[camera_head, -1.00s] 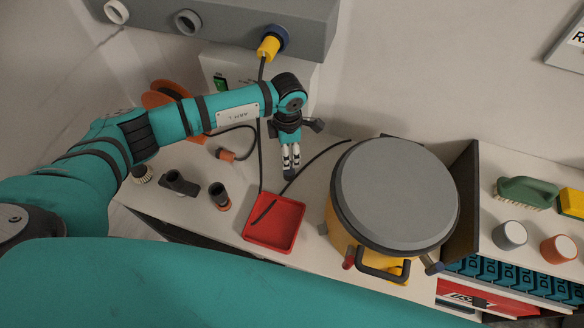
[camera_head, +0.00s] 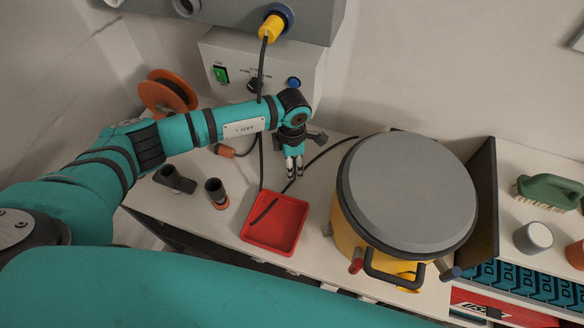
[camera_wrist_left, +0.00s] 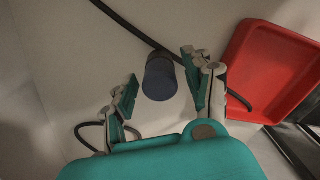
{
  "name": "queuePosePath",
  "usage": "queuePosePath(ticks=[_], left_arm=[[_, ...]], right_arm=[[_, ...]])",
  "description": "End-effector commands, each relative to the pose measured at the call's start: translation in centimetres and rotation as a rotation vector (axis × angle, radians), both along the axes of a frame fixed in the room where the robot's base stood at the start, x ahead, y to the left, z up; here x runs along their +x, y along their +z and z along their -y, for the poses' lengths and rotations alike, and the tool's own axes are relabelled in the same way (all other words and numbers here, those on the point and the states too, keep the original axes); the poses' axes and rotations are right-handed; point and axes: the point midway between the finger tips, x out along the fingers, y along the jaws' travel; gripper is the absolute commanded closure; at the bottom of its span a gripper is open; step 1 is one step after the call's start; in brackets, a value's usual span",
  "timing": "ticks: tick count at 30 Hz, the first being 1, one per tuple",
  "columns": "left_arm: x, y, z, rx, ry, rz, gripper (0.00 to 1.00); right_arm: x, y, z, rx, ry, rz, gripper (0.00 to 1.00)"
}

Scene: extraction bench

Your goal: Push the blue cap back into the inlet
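My left gripper (camera_head: 293,172) points down over the bench, behind the red tray and left of the drum. In the left wrist view the gripper (camera_wrist_left: 162,88) is open, with a finger on each side of a dark blue cap (camera_wrist_left: 160,76). Narrow gaps seem to show between cap and fingers. The cap cannot be made out clearly in the head view, at the fingertips. I cannot tell which opening is the inlet; a blue-grey stub (camera_head: 452,273) and a red-tipped one (camera_head: 356,266) stick out of the yellow drum (camera_head: 345,232). My right gripper is not in view.
The red tray (camera_head: 258,238) holds a short black piece. A black cable (camera_head: 325,153) runs along the bench close to the gripper. A grey control box (camera_head: 310,65), an orange reel (camera_head: 158,95) and dark fittings (camera_head: 215,190) stand around. A brush (camera_head: 548,190) lies at right.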

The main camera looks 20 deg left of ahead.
Motion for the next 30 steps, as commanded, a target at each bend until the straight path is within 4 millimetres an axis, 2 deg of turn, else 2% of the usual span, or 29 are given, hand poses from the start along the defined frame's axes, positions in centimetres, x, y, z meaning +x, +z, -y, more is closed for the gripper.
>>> queuePosePath(ticks=[1, 11, 19, 30], left_arm=[[0.0, 0.0, 0.0, 0.0, 0.0, 0.0, 0.57], [0.0, 0.0, 0.0, 0.0, 0.0, 0.0, 1.0], [0.0, 0.6, 0.0, 0.0, 0.0, 0.0, 1.0], [0.0, 3.6, 0.0, 0.0, 0.0, 0.001, 1.0]], right_arm=[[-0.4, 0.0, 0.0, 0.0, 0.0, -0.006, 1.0], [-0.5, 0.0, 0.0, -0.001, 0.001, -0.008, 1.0], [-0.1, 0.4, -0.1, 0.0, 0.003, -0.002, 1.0], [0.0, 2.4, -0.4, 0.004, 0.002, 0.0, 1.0]])
